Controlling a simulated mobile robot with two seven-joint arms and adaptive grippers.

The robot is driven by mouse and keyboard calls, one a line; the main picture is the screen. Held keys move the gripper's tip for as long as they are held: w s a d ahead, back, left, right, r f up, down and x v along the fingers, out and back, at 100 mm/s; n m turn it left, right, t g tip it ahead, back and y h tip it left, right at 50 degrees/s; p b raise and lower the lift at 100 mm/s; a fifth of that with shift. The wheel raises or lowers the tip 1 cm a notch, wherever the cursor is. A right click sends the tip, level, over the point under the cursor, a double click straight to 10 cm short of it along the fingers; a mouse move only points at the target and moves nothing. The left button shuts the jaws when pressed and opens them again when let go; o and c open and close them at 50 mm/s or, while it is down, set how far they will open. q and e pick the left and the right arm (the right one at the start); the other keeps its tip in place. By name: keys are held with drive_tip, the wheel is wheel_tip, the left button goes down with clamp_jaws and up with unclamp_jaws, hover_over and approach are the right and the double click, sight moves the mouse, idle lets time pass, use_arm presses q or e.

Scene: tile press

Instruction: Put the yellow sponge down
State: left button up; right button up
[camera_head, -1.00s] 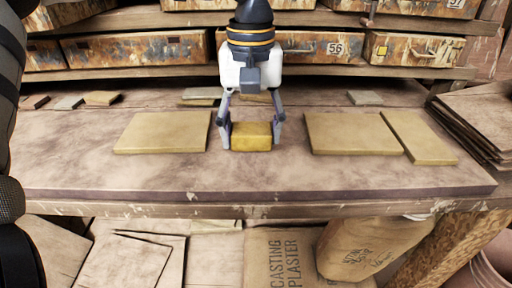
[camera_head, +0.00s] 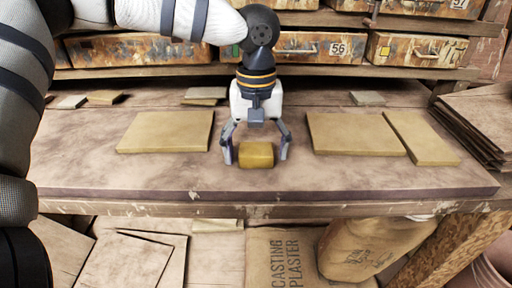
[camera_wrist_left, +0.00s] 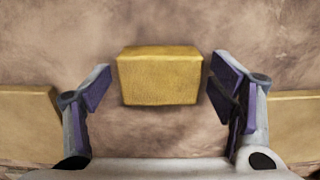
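The yellow sponge (camera_head: 256,155) is a small block resting on the workbench (camera_head: 130,175), near the middle. My left gripper (camera_head: 256,155) is above it, pointing down, with one finger on each side. In the left wrist view the sponge (camera_wrist_left: 158,76) lies between the fingertips (camera_wrist_left: 158,85), with a narrow gap to each finger. The left gripper is open. My right gripper is not in view.
A large tan tile (camera_head: 166,132) lies left of the sponge. Two more tiles (camera_head: 354,134) (camera_head: 421,138) lie to the right. Small pieces lie along the back, below drawers (camera_head: 310,48). Stacked boards (camera_head: 480,120) stand at the right. Bench around the sponge is clear.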

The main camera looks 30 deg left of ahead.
sight(256, 149)
use_arm(q)
wheel_tip(256, 149, up, 12)
drive_tip(key=shift+r, duration=0.2)
idle(0.6)
